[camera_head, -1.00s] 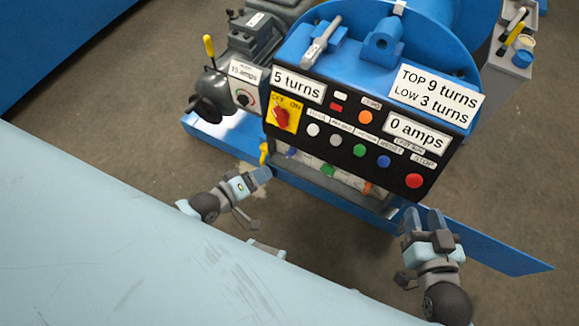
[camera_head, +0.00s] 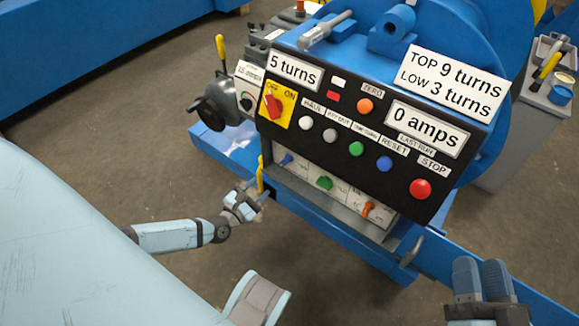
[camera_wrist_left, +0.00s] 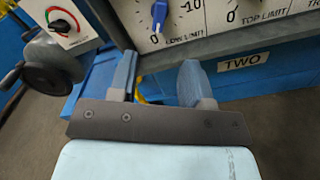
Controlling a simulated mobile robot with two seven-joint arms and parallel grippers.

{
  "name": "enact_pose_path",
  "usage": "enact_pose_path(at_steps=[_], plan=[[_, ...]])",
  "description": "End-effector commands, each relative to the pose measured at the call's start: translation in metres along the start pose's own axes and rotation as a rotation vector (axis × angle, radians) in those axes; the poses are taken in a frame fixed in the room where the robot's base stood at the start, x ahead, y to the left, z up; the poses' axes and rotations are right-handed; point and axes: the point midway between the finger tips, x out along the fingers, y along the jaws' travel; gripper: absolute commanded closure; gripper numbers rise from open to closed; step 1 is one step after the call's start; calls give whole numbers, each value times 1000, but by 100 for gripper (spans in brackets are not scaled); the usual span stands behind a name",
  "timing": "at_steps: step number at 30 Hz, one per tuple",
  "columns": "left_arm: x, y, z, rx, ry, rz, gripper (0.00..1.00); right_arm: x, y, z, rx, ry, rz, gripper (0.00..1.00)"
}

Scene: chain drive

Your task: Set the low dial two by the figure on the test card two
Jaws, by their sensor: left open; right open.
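The blue low dial (camera_head: 286,160) sits at the left of the white lower panel, below the black control panel. In the left wrist view the blue dial (camera_wrist_left: 159,14) is at the top edge, partly cut off, above the label "LOW LIMIT". A white card (camera_head: 455,84) reads "TOP 9 turns, LOW 3 turns". The label "TWO" (camera_wrist_left: 243,62) is on the blue frame. My left gripper (camera_head: 258,192) is open and empty, below and left of the dial; its fingers (camera_wrist_left: 158,72) are apart from it. My right gripper (camera_head: 482,278) is open at lower right.
A green dial (camera_head: 323,183) and an orange dial (camera_head: 368,208) are right of the blue one. A yellow handle (camera_head: 260,174) stands close to my left gripper. Above are a red switch (camera_head: 273,106), several buttons and a red stop button (camera_head: 420,189).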

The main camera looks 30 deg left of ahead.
Motion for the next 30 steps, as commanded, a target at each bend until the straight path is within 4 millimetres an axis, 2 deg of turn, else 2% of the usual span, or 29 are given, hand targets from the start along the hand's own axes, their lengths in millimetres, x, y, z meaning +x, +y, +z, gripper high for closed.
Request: enact_pose_path(at_steps=[5,12,18,24,30], plan=[[30,-1,-1,1,-4,2,55,0,2,11,1,-28,-2,59],[83,-1,-1,1,-4,1,55,-1,5,29,5,-85,-6,59],[115,-1,-1,3,-2,0,55,-2,6,40,5,-126,-9,59],[130,0,0,3,-2,-1,55,-3,7,45,7,-147,-11,59],[131,0,1,3,-1,-2,55,-3,7,46,7,-155,-11,59]])
